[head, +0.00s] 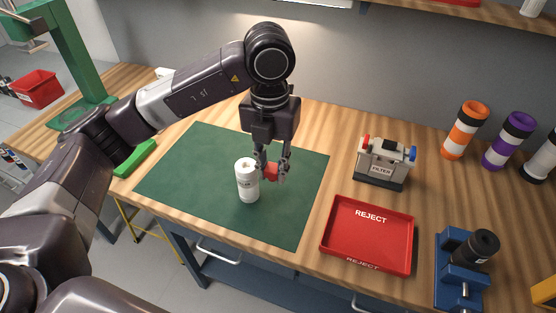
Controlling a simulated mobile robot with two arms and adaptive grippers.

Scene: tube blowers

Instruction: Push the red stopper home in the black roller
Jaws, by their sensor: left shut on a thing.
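My left gripper (272,172) points down over the green mat and is shut on a red piece (271,173), which looks like the red stopper. The fingers partly hide it. A white roller (247,182) stands upright on the mat just left of the gripper, its top end facing up. A black roller (484,245) sits tilted in a blue holder (452,262) at the lower right, well apart from the gripper. My right gripper is not in view.
A red reject tray (340,240) lies empty right of the mat (185,170). Behind it stands a filter box (384,160) with red and blue ends. Orange (464,130) and purple (507,140) rollers stand at the back right. Most of the mat is clear.

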